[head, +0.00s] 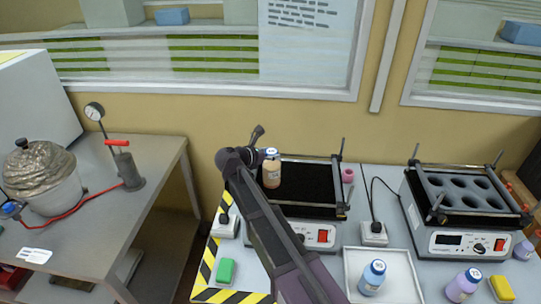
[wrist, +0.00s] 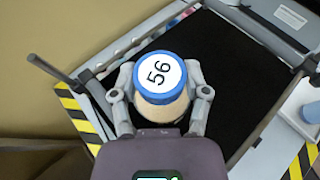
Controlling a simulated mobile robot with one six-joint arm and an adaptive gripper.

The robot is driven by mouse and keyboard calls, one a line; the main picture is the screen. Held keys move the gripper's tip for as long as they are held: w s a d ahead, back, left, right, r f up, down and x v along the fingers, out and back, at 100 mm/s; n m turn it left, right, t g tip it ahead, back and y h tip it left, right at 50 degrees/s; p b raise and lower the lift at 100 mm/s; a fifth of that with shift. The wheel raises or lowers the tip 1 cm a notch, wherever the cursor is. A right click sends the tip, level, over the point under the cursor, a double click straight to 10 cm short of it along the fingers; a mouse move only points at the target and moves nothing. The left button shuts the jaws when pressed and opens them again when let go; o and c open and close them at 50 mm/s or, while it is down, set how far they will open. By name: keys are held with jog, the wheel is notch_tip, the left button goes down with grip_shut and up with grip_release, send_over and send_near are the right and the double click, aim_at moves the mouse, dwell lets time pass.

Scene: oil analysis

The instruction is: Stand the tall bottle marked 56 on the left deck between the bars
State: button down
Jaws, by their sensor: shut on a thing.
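The tall bottle marked 56 (head: 271,172) has a tan body and a blue-rimmed white cap. In the wrist view its cap (wrist: 161,72) faces the camera with the number readable. My gripper (wrist: 160,95) is shut on the bottle, one finger on each side. The bottle is upright over the left part of the left shaker's black deck (head: 310,182), between its side bars. I cannot tell whether its base touches the deck, as its lower part is partly hidden. In the head view my arm hides the gripper's fingers and the deck's left edge.
The right shaker (head: 460,205) has a deck with round holes. A white tray (head: 407,272) with a blue bottle (head: 373,277) stands in front. A purple bottle (head: 462,286), a green sponge (head: 225,271) and a small pink item (head: 348,175) are near. Upright posts rise at the deck corners.

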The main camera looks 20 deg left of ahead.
jog(key=shift+f, duration=0.15)
jog(key=shift+c, duration=0.4)
grip_release()
jog(key=shift+r, duration=0.2)
jog(key=shift+s+a+r+p, duration=0.25)
jog(key=shift+s+r+p, duration=0.05)
jog(key=shift+s, duration=0.2)
jog(key=p+v, duration=0.3)
jog(key=v, duration=0.7)
jog(key=shift+s+a+p, duration=0.2)
jog(key=shift+s+p, duration=0.15)
jog(key=shift+p, duration=0.05)
